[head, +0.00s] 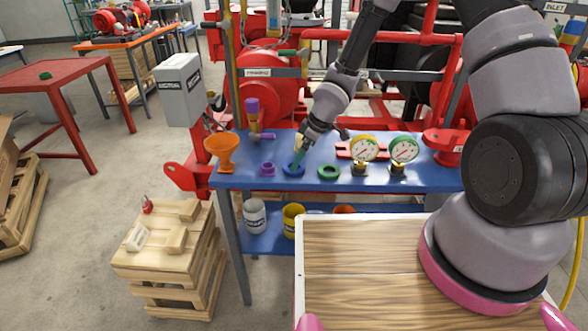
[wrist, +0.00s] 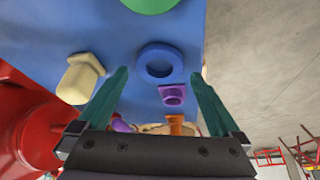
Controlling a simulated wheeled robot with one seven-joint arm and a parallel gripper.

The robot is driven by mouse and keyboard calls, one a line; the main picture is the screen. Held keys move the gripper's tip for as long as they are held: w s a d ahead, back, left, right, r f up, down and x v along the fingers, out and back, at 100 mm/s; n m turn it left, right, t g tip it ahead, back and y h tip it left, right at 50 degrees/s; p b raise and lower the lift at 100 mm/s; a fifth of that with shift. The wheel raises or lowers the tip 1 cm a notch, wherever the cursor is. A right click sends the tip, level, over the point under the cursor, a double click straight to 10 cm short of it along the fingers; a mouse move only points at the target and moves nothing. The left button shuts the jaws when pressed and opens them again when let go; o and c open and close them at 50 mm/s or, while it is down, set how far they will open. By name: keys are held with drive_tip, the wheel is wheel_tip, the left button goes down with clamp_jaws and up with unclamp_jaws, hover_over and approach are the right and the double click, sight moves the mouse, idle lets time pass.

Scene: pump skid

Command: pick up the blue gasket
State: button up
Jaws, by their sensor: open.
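The blue gasket (head: 293,171) is a flat ring lying on the blue bench top, between a purple flanged piece and a green ring. In the wrist view the blue gasket (wrist: 143,63) lies just ahead of and between my fingertips, its hole facing me. My gripper (head: 299,158) is open above the gasket, teal fingers pointing down. In the wrist view my gripper (wrist: 158,76) shows two spread fingers with nothing held between them. The exact height of the fingertips over the gasket is hard to tell.
Near the gasket are the purple piece (head: 267,169), green ring (head: 329,172), orange funnel (head: 222,150) and two gauges (head: 363,152) (head: 403,152). A beige bolt-like piece (wrist: 78,82) stands left of my fingers in the wrist view. Red pipework (head: 270,88) rises behind the bench.

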sight(285, 167)
drive_tip(key=shift+x, duration=1.45)
drive_tip(key=shift+d, duration=0.1)
drive_tip(key=c, duration=1.1)
drive_tip(key=shift+r, duration=0.1)
